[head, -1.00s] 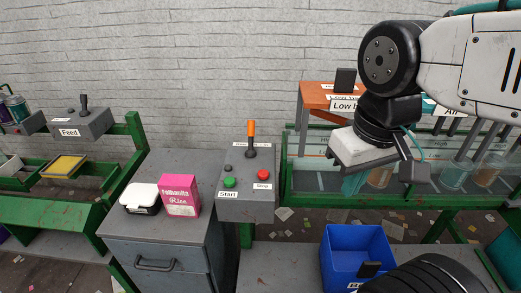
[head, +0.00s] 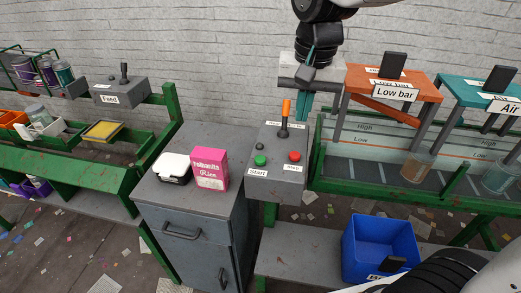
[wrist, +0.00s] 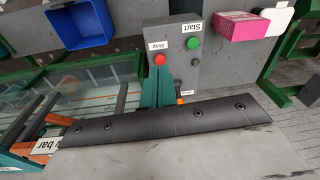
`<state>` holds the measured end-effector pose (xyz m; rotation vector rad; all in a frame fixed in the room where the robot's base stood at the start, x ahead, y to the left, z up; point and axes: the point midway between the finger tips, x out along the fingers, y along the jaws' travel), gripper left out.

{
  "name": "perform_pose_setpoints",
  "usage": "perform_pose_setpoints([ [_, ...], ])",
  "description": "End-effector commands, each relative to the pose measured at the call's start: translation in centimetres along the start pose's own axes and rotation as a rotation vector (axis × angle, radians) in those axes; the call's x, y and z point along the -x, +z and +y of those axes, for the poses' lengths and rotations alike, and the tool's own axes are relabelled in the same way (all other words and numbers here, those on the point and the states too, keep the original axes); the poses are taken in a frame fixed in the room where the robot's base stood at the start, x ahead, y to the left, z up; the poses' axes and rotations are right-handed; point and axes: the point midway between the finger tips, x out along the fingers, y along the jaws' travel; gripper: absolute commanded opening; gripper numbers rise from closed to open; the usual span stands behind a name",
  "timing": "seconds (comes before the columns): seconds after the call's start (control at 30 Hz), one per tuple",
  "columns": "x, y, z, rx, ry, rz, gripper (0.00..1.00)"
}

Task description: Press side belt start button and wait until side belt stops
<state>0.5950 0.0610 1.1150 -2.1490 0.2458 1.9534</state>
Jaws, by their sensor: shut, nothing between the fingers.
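The grey side belt control box (head: 270,185) stands mid-view in the head view, with a green Start button (head: 260,160), a red Stop button (head: 295,157) and an orange-tipped lever (head: 286,112). The wrist view shows the green button (wrist: 194,43) and red button (wrist: 159,59) from the opposite side, both uncovered. My gripper (head: 304,108) is shut and empty, its teal fingers pointing down behind the lever. In the wrist view the fingers (wrist: 156,80) overlap the box's lever end, apart from the green button. Their height above it is unclear.
A pink Rice box (head: 209,169) and a white-lidded container (head: 173,167) stand on the grey cabinet left of the control box. A blue bin (head: 380,246) is lower right. Orange (head: 395,84) and teal sorting gates straddle the belt at right. A Feed box (head: 120,93) is at left.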

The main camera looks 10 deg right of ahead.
Motion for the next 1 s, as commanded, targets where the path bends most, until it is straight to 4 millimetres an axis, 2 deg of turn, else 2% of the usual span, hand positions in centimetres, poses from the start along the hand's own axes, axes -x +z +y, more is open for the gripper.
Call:
perform_pose_setpoints([
  [0.03, -0.8, -1.1, -1.9, -0.017, 0.001, -0.008, 0.00],
  [0.1, -1.6, -2.2, -4.1, -0.050, -0.001, -0.010, 0.00],
  [0.2, -2.5, -3.3, -6.3, -0.085, -0.004, -0.011, 0.00],
  [0.3, -3.1, -3.8, -7.5, -0.106, -0.007, -0.011, 0.00],
  [0.77, -3.6, -3.9, -7.8, -0.112, -0.007, -0.012, 0.00],
  [0.87, -4.7, -3.9, -7.7, -0.112, -0.005, -0.013, 0.00],
  [1.0, -7.3, -3.8, -7.7, -0.113, -0.004, -0.015, 0.00],
])
